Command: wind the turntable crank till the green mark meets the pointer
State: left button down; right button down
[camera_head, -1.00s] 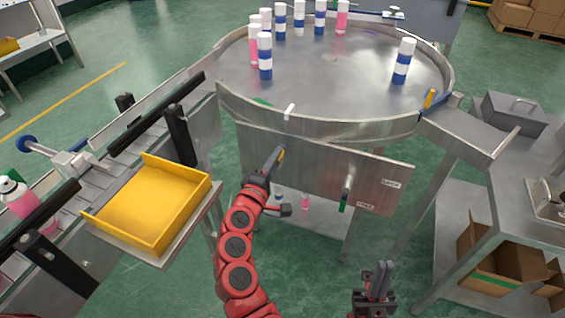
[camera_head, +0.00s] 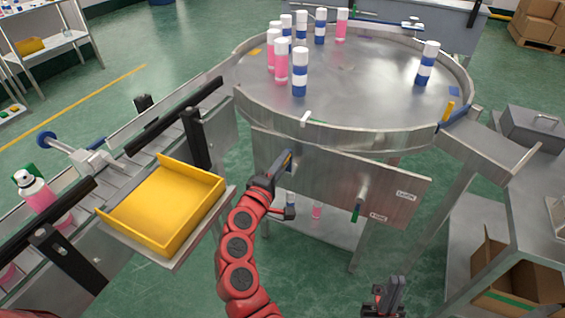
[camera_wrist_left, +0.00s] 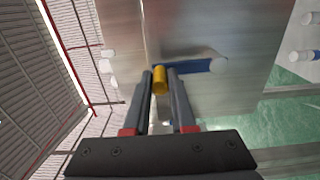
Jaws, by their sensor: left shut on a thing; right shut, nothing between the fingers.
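The round steel turntable (camera_head: 365,95) stands in the upper middle of the head view, carrying several cans. A white pointer (camera_head: 305,118) stands at its front rim. I cannot see a green mark on the disc now; a yellow mark (camera_head: 256,52) shows at its left edge. My left gripper (camera_head: 284,165) is at the front panel, shut on the yellow crank knob (camera_wrist_left: 159,80). The blue crank arm (camera_wrist_left: 195,67) runs right from the knob in the left wrist view. My right gripper (camera_head: 383,294) is shut and empty, low in the head view, apart from the panel.
The steel panel (camera_head: 330,180) also carries a green-gripped handle (camera_head: 357,211) right of my left gripper. A yellow tray (camera_head: 165,207) and conveyor stand left. A steel bench with an open cardboard box (camera_head: 520,283) stands right.

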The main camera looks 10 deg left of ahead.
pick_arm(q)
jog(key=c, duration=0.8)
grip_release()
jog(key=shift+d, duration=0.1)
jog(key=shift+o, duration=0.2)
jog(key=p+v, duration=0.7)
jog(key=v, duration=1)
jog(key=shift+s+p, duration=0.2)
jog(key=shift+p, duration=0.1)
